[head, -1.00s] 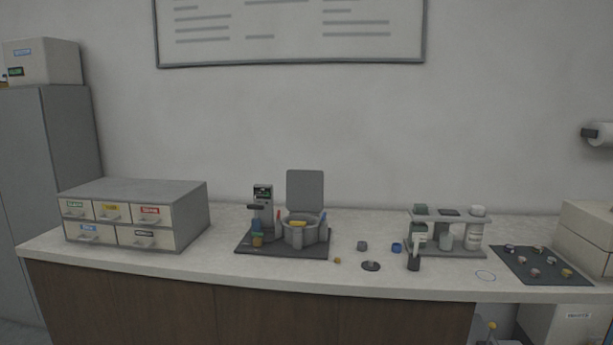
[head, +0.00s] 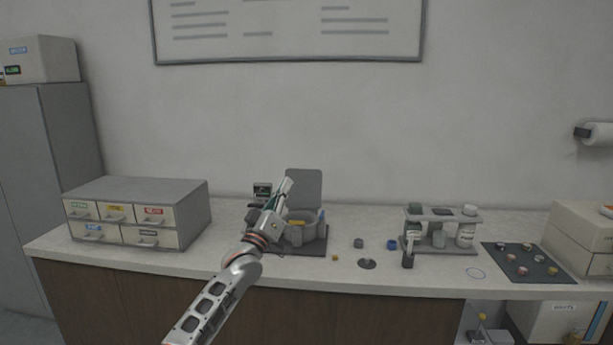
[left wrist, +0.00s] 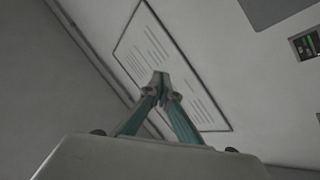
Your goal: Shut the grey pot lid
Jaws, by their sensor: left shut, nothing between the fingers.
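The grey pot lid (head: 304,187) stands upright, open, behind the round grey pot (head: 303,232) on the press's dark base (head: 314,247). Something yellow shows in the pot's mouth. My left gripper (head: 287,184) is shut and empty, raised in front of the press, with its tip just left of the lid in the head view. I cannot tell the depth gap between tip and lid. In the left wrist view its fingertips (left wrist: 160,80) meet against the wall board. A grey panel at that view's top right looks like part of the lid (left wrist: 275,8). My right gripper is out of view.
The press column (head: 262,190) is partly hidden behind my left arm. A drawer cabinet (head: 190,191) stands at left. A bottle rack (head: 440,216) and a dark mat (head: 510,270) with small pieces are at right. Small parts lie on the counter between.

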